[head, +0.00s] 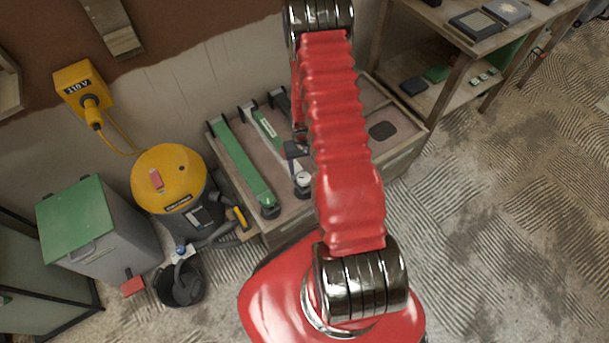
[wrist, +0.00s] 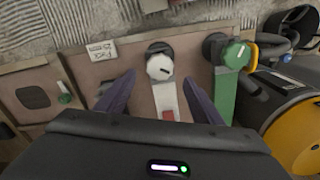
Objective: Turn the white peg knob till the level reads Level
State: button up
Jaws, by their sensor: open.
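The white peg knob (wrist: 160,67), round with a dark mark on its face, sits at the end of a white bar (wrist: 168,98) on the bench panel. In the head view the knob (head: 303,179) shows just below my gripper (head: 295,158). In the wrist view my gripper (wrist: 160,76) is open, with one dark finger on each side of the knob; I cannot tell whether either touches it. A red patch (wrist: 170,115) shows on the white bar near my gripper's body. I cannot read any level wording.
A green bar with a green knob (wrist: 236,55) stands close to the right finger in the wrist view. A yellow-topped vacuum (head: 168,175) stands beside the bench.

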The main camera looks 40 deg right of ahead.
aim_at(304, 177)
jog(key=shift+f, duration=3.45)
jog(key=c, duration=1)
jog(key=shift+c, duration=0.2)
jog(key=shift+n, duration=0.3)
jog(key=n, duration=0.9)
jog(key=shift+n, duration=2)
